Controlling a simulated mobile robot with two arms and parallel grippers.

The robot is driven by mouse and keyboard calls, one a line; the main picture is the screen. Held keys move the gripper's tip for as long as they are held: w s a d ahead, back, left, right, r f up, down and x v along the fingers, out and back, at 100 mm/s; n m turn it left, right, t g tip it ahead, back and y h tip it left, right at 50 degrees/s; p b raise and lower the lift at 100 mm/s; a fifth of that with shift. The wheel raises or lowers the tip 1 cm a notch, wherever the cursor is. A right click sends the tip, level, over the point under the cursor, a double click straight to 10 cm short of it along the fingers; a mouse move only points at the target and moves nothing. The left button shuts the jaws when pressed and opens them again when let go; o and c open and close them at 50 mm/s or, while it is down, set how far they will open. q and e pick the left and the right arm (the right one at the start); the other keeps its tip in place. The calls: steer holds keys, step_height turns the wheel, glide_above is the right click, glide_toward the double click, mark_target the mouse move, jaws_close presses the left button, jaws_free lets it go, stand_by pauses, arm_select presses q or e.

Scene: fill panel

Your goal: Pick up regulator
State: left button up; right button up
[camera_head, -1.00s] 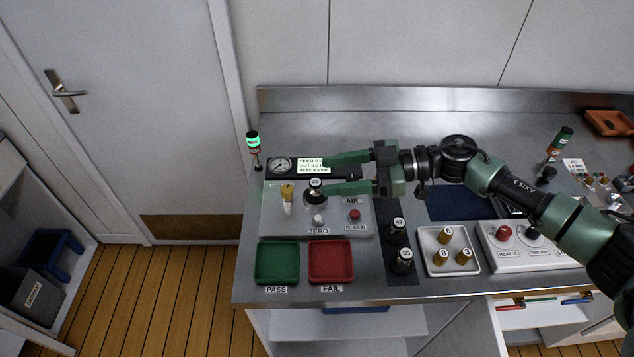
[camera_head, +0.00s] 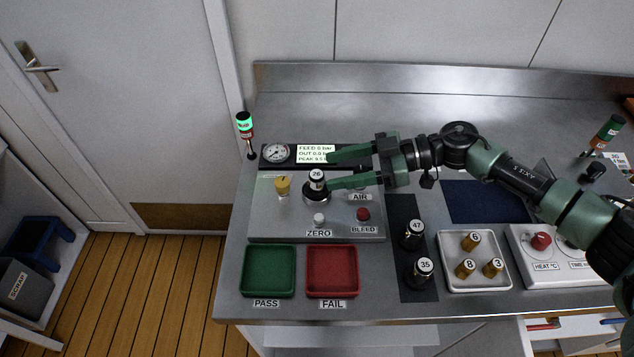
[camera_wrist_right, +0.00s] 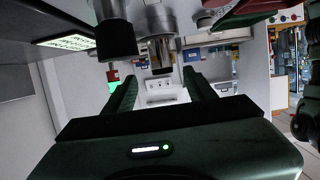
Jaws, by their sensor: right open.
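A regulator marked 26 (camera_head: 316,182) stands upright in the round socket of the grey test panel (camera_head: 270,225). It has a dark body and a pale round top. My right gripper (camera_head: 331,171) comes from the right, open and empty, with its fingertips close beside the regulator's right side. In the right wrist view, the two fingers of the gripper (camera_wrist_right: 160,90) are spread apart. Dark and metal cylinders (camera_wrist_right: 116,38) show above them there; I cannot tell which is the regulator. Two similar regulators, marked 47 (camera_head: 413,235) and 35 (camera_head: 421,272), stand on a dark strip. My left gripper is not in view.
A yellow-topped part (camera_head: 282,186), a zero knob (camera_head: 319,219) and a red bleed button (camera_head: 363,214) are on the panel. A gauge (camera_head: 277,153) and display are behind. Green pass (camera_head: 268,292) and red fail (camera_head: 332,292) trays lie in front. A white tray (camera_head: 475,284) holds brass parts.

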mark_target(320, 174)
steer(key=x, duration=0.1)
steer(key=p+x, duration=0.1)
steer(key=x, duration=0.2)
steer(key=shift+s+r, duration=0.2)
steer(key=shift+s, duration=0.05)
steer(key=shift+w+a+f+p, duration=0.1)
steer(key=shift+a+f+p, duration=0.2)
steer(key=shift+a, duration=0.25)
jaws_close()
